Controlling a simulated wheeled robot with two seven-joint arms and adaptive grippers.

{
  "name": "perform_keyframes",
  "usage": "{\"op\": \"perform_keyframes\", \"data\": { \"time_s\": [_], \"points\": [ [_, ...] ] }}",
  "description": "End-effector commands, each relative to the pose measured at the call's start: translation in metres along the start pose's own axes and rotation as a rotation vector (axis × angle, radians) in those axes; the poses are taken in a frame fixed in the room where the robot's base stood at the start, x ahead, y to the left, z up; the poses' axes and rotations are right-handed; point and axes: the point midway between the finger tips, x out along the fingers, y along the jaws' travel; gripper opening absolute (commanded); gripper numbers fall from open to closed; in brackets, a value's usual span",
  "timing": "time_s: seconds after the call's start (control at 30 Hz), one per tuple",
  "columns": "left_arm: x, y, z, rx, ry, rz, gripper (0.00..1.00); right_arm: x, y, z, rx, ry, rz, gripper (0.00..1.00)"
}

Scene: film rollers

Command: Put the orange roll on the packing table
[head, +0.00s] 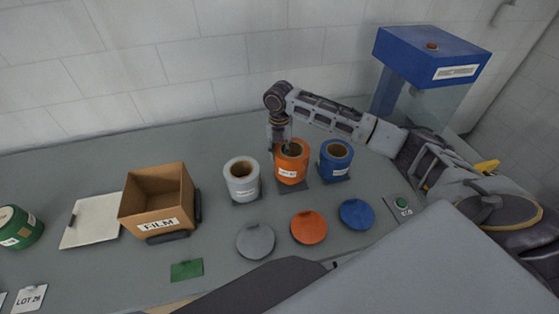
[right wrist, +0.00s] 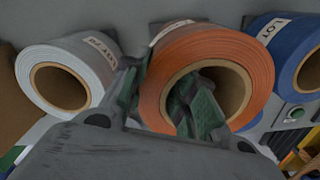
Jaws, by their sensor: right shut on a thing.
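The orange roll (head: 292,172) stands upright on a dark pad on the grey table, between a white roll and a blue roll. My right gripper (head: 285,146) points down onto it from above. In the right wrist view the gripper (right wrist: 165,95) is shut on the wall of the orange roll (right wrist: 225,47), one green finger inside the core and one outside. The grey table (head: 110,275) is the only table surface I can make out. My left gripper is not in view.
The white roll (head: 242,180) and blue roll (head: 335,160) stand close on either side. Grey (head: 256,241), orange (head: 309,228) and blue (head: 357,214) discs lie in front. A FILM box (head: 158,203), white plate (head: 91,221) and green roll (head: 18,228) are left. A blue-topped machine (head: 430,55) stands back right.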

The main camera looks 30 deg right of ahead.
Motion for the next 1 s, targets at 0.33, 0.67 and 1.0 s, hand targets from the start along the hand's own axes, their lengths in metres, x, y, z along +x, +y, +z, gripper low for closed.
{"op": "perform_keyframes", "data": {
  "time_s": [0.33, 0.67, 1.0],
  "points": [
    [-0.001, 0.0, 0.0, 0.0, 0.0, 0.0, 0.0, 0.006, 0.001, 0.0, 0.0, -0.001, 0.002, 0.0],
    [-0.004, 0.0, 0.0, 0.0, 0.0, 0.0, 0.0, 0.04, 0.001, 0.0, -0.001, -0.001, 0.003, 0.0],
    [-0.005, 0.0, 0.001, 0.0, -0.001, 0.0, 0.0, 0.048, 0.001, 0.001, 0.0, -0.002, 0.003, 0.0]
  ]
}}
